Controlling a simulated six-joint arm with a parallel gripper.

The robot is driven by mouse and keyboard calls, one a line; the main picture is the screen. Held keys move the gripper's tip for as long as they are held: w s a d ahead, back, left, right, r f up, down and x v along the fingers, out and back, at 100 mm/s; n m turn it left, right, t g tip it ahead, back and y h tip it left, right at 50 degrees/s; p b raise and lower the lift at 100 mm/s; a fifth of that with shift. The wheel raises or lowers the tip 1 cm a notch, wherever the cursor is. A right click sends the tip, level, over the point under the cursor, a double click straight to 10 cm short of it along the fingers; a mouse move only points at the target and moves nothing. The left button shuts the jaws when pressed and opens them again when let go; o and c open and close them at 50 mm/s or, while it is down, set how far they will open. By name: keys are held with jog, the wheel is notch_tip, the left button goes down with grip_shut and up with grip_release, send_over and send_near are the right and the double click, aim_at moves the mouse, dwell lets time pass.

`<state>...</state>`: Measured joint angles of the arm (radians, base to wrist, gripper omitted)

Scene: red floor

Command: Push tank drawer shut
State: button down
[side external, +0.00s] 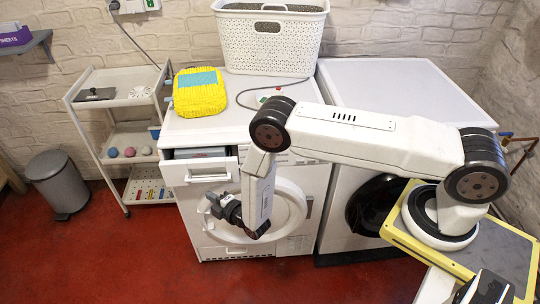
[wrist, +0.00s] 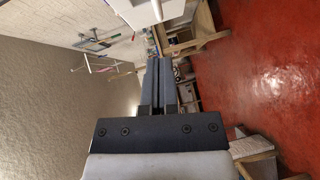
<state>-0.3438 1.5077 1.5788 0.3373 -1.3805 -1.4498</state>
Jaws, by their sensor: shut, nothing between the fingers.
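The tank drawer (side external: 201,174) is a white box front at the upper left of the left-hand white machine (side external: 262,185). It stands out from the machine's front, and a dark gap with a greyish inside shows above and behind its front. My gripper (side external: 212,201) is in front of the machine's round door, just below and to the right of the drawer front. It looks apart from the drawer, though the depth is hard to judge. In the wrist view my gripper (wrist: 160,64) shows its two dark fingers together and empty. A white shape at that view's top edge cannot be identified for sure.
A second white machine (side external: 400,90) stands to the right. A white trolley (side external: 122,130) and a grey bin (side external: 58,184) stand to the left. The red floor in front is clear.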

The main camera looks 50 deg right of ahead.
aim_at(209, 169)
jog(key=w+d+f, duration=0.1)
jog(key=w+d, duration=0.1)
jog(key=w, duration=0.3)
jog(key=shift+w+d, duration=0.15)
jog(key=shift+d, duration=0.25)
jog(key=w+d, duration=0.4)
jog(key=shift+w+d, duration=0.75)
jog(key=shift+d, duration=0.05)
jog(key=shift+r, duration=0.1)
jog(key=shift+a, duration=0.1)
